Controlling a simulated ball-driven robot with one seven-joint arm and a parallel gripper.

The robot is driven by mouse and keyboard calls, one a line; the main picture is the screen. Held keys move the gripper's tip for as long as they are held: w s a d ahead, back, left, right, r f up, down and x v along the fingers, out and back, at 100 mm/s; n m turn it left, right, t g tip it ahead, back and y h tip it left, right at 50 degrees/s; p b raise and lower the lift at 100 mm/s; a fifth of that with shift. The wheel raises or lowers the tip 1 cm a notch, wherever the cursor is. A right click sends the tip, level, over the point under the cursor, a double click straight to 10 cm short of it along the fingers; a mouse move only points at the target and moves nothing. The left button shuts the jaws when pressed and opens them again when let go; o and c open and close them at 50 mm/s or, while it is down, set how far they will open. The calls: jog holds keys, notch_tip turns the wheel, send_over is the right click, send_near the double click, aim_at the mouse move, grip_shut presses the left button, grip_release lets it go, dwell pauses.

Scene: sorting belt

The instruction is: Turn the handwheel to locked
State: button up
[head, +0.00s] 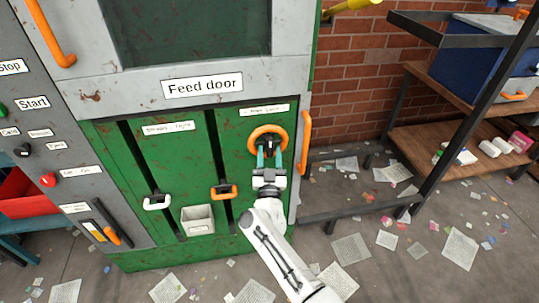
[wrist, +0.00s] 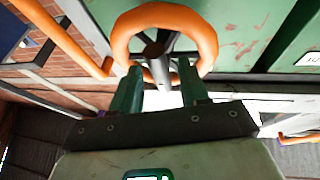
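The orange handwheel (head: 267,130) is mounted on the right part of the green panel below the Feed door sign. It also fills the top of the wrist view (wrist: 165,16), with a dark hub and spokes inside its ring. My gripper (head: 268,151) is at the lower part of the wheel. In the wrist view its two teal fingers (wrist: 160,72) stand apart, with a dark spoke showing between their tips. I cannot tell whether either finger touches the wheel. A small label (head: 265,110) sits above the wheel, too small to read surely.
An orange vertical handle (head: 305,140) stands just right of the wheel. An orange slide handle (head: 224,192), a white one (head: 157,202) and a grey bin (head: 198,220) are to its left. A shelf rack (head: 440,135) stands right. Papers litter the floor.

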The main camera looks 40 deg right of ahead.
jog(key=shift+o, duration=0.2)
jog(key=v, duration=1)
jog(key=shift+s+a, duration=0.2)
jog(key=shift+s, duration=0.1)
jog(key=shift+f, duration=0.15)
jog(key=s+a+f+n+g+y, duration=0.1)
jog(key=a+f+n+y, duration=0.3)
jog(key=a+n+y, duration=1.2)
jog(key=s+d+m+g, duration=0.3)
jog(key=s+g, duration=0.3)
jog(key=s, duration=0.7)
jog(key=s+d+f+m+g, duration=0.1)
jog(key=s+d+m+g, duration=0.2)
jog(key=s+g, duration=0.4)
jog(key=s+m, duration=0.1)
jog(key=s, duration=0.6)
jog(key=shift+f+g, duration=0.3)
